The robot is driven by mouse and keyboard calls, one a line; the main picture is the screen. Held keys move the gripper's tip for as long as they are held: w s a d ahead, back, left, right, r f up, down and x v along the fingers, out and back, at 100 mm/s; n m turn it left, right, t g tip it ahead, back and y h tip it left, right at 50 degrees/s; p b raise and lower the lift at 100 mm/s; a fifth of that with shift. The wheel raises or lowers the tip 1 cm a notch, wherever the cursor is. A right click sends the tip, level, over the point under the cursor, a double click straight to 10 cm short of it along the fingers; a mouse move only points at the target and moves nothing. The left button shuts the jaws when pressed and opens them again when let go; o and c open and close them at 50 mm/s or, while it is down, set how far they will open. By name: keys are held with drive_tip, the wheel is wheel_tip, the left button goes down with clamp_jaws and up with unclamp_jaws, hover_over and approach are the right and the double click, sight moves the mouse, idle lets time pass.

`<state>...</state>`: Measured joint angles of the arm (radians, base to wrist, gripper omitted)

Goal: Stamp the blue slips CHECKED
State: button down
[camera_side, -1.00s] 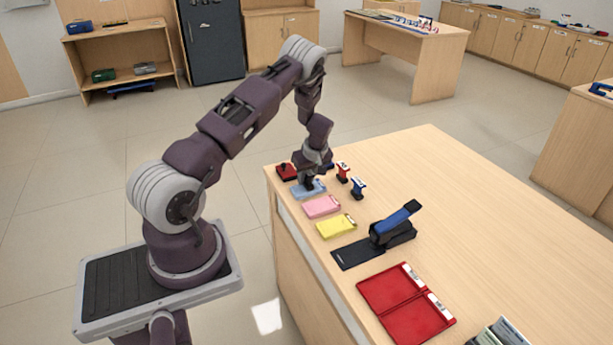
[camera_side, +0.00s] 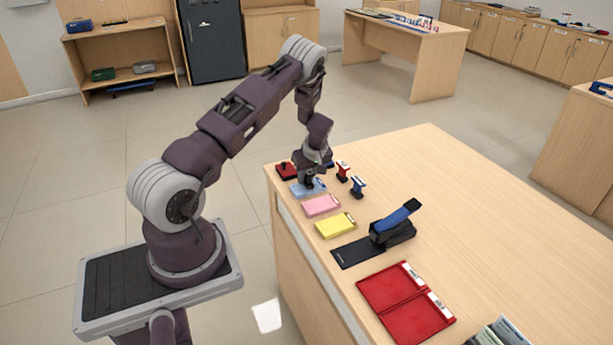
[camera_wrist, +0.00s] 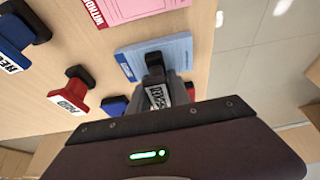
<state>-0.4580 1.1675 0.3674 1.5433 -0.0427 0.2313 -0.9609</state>
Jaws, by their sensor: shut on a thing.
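The blue slips (camera_side: 298,192) lie as a pad at the near left edge of the counter; the pad also shows in the wrist view (camera_wrist: 185,52). My gripper (camera_side: 309,180) is over the pad. In the wrist view my gripper (camera_wrist: 157,88) is shut on a dark stamp (camera_wrist: 154,62) with a white label whose lettering I cannot read fully. The stamp's base is over the pad's lower edge in that view; I cannot tell whether it touches the paper. Any print beneath it is hidden.
A red ink pad (camera_side: 286,171), a red PAID stamp (camera_side: 343,171) and a blue stamp (camera_side: 358,187) stand close by.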

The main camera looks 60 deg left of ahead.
drive_tip(key=shift+r, duration=2.95)
